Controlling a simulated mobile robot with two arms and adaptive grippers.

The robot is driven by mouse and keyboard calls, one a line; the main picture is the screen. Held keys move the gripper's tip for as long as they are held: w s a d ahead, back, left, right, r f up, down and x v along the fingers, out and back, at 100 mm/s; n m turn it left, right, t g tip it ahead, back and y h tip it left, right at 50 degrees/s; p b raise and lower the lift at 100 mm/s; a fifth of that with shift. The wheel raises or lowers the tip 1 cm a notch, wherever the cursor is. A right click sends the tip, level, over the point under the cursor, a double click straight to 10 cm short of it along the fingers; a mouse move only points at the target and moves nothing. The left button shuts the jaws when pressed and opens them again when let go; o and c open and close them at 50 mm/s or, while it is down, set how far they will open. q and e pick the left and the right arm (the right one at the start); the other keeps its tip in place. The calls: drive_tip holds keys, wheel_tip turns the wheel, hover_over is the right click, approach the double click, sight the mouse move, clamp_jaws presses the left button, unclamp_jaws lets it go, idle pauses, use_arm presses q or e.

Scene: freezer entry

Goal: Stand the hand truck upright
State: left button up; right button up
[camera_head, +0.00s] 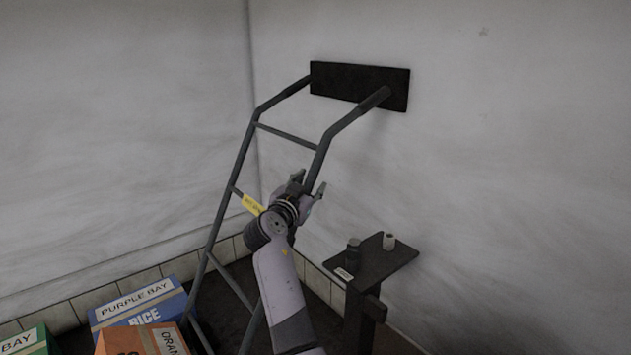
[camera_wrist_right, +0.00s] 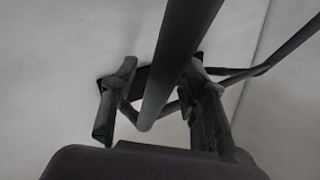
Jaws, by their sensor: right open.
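The hand truck (camera_head: 238,165) is a dark grey tube frame. It is tilted, with its upper handles leaning toward a black pad (camera_head: 335,82) on the back wall. My right gripper (camera_head: 309,182) is open at the upper part of its right-hand rail. In the right wrist view the rail (camera_wrist_right: 172,60) passes between the two spread fingers of the gripper (camera_wrist_right: 158,95). Whether a finger touches the rail is unclear. The hand truck's foot is hidden below the picture and behind my arm. My left gripper is out of view.
A blue box labelled purple bay, rice (camera_head: 140,303), an orange box (camera_head: 150,340) and a green box (camera_head: 25,342) sit at lower left. A dark stand (camera_head: 385,262) with small items on top is close to the right of my arm. Walls close in behind.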

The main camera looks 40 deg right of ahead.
drive_tip(key=shift+a, duration=0.15)
clamp_jaws()
idle(0.4)
drive_tip(key=shift+r, duration=0.1)
